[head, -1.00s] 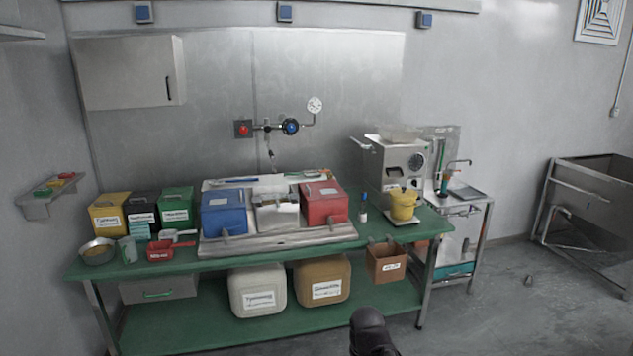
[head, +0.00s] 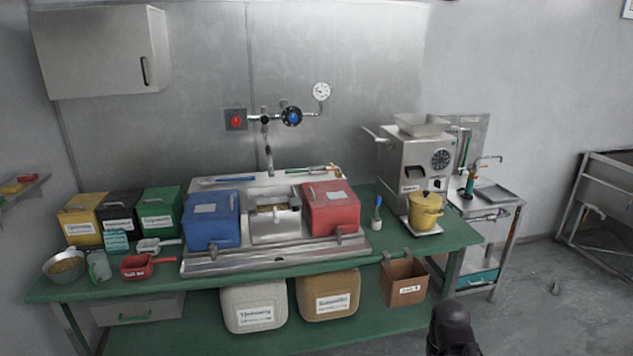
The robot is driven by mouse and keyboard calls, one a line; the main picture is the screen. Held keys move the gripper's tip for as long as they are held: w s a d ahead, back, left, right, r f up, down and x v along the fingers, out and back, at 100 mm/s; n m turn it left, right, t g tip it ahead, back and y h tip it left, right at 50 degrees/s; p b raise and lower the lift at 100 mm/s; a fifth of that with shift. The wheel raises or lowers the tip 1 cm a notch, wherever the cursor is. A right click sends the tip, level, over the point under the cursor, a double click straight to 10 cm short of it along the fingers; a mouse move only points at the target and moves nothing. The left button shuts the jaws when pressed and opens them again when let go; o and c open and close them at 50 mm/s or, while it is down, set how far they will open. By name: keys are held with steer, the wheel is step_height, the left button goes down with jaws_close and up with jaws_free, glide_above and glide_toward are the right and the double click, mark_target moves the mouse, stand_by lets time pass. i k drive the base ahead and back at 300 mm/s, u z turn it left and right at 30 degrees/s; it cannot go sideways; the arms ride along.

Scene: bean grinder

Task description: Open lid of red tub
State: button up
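The red tub (head: 333,217) stands on the right part of a metal sink tray (head: 270,264) on the green bench. Its red lid (head: 328,192) is on top and looks closed, with a pale label and a small handle. A small metal tap sticks out low on its front. Only a dark rounded part of my arm (head: 452,328) shows at the bottom edge, in front of the bench and well short of the tub. The fingers of my gripper are not visible.
A blue tub (head: 211,220) stands left of the red one, with a metal basin (head: 274,222) between. A bottle (head: 376,212), yellow pot (head: 425,210) and grinder (head: 413,165) stand to the right. Yellow, black and green bins are at left. Floor at right is mostly clear.

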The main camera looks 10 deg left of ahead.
mark_target(331, 193)
steer(key=u, duration=0.25)
steer(key=i, duration=1.15)
steer(key=u, duration=0.5)
